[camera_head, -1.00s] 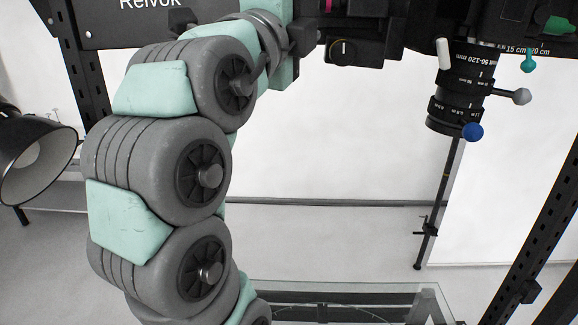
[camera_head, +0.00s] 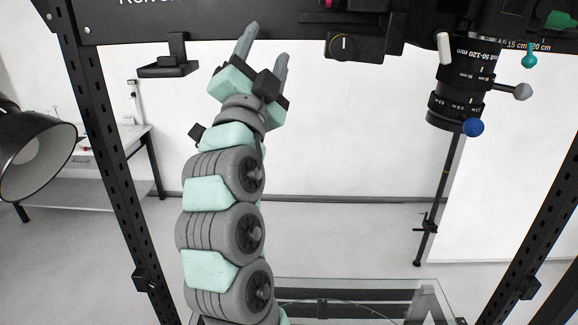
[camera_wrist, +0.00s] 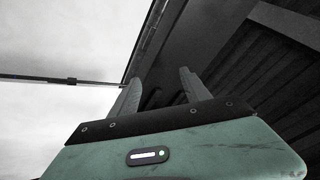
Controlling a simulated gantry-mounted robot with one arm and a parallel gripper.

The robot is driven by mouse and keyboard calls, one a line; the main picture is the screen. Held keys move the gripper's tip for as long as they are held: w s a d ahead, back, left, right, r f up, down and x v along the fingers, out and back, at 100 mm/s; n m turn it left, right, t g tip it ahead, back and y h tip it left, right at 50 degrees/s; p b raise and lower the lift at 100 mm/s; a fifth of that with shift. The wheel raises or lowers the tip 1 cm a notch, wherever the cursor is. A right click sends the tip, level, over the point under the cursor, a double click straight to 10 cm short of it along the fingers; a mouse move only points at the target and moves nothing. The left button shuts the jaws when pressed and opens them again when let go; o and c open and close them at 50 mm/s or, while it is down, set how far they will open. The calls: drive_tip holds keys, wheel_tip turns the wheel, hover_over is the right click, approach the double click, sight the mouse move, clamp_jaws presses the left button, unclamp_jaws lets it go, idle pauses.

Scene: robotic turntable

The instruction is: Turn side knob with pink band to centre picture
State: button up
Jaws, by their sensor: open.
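A small pink band (camera_head: 329,3) shows at the top edge of the head view, above a black carriage. The knob that bears it is mostly cut off by the frame. My gripper (camera_head: 266,44) is open and empty, pointing up, to the left of the carriage and below the pink band. In the wrist view, my gripper's two grey fingers (camera_wrist: 160,80) stand apart with nothing between them, and a dark beam and ribbed surface lie beyond. The pink band does not show in the wrist view. The picture to be centred cannot be made out.
The black carriage (camera_head: 370,45) has a round front knob (camera_head: 342,43) with a white mark. A black lens (camera_head: 455,85) with blue, grey and white knobs hangs at right. A small black bracket (camera_head: 168,62) hangs left of my gripper. A lamp (camera_head: 35,160) stands far left.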

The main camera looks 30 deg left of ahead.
drive_tip(key=d+f+n+g+y+p, duration=0.1)
drive_tip(key=f+n+y, duration=0.3)
drive_tip(key=f, duration=0.7)
drive_tip(key=d+f+n+y+p, duration=0.1)
drive_tip(key=d+f+n+y, duration=0.2)
drive_tip(key=f+n+y, duration=0.2)
drive_tip(key=shift+w+f+n+g+y, duration=0.35)
drive_tip(key=shift+f+n, duration=1.55)
drive_tip(key=shift+f, duration=1.1)
drive_tip(key=shift+r, duration=0.1)
